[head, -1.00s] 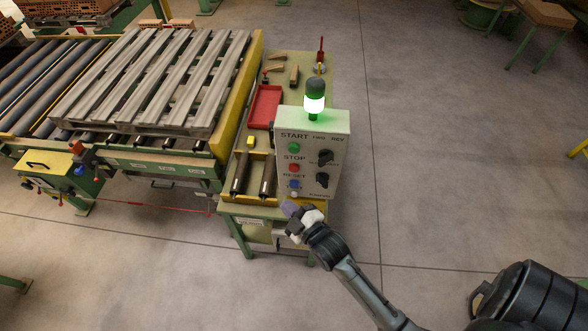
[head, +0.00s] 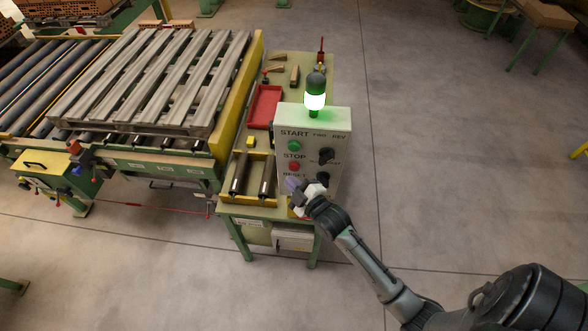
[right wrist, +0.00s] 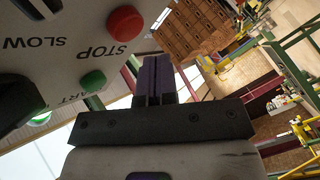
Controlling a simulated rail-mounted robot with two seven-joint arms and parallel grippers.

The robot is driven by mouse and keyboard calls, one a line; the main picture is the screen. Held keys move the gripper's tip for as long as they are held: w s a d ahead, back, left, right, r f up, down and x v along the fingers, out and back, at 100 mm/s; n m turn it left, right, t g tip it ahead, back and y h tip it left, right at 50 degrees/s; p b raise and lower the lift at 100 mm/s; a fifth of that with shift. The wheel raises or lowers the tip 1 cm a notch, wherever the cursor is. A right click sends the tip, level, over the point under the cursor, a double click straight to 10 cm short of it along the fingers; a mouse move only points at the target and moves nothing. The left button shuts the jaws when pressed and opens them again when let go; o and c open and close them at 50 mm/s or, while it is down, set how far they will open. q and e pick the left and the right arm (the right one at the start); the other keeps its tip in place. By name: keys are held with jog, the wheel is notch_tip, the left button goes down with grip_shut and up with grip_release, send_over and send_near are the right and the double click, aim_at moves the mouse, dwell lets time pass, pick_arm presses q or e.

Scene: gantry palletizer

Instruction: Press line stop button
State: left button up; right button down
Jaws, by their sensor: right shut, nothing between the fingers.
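The control box (head: 334,150) stands on the end of a green bench. Its red STOP button (head: 294,167) sits below the green START button (head: 294,147). In the right wrist view the red STOP button (right wrist: 126,23) and the green button (right wrist: 93,81) show on the panel at upper left. My right gripper (head: 292,184) is shut and empty, just below the STOP button in the head view, covering the RESET area. In the right wrist view its dark fingers (right wrist: 155,78) are together, to the right of the panel's buttons. Contact with the panel cannot be told. My left gripper is not in view.
A lit green stack light (head: 315,94) tops the box. Black selector knobs (head: 326,156) are right of the buttons. A red tray (head: 265,105) lies on the bench behind. A pallet (head: 150,75) rests on the roller conveyor at left.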

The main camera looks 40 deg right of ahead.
jog(key=shift+w+d, duration=0.35)
jog(key=shift+d, duration=0.1)
dwell(0.4)
dwell(0.7)
dwell(0.7)
jog(key=shift+w+d, duration=0.1)
jog(key=shift+w+d, duration=0.2)
jog(key=shift+d, duration=0.05)
dwell(0.3)
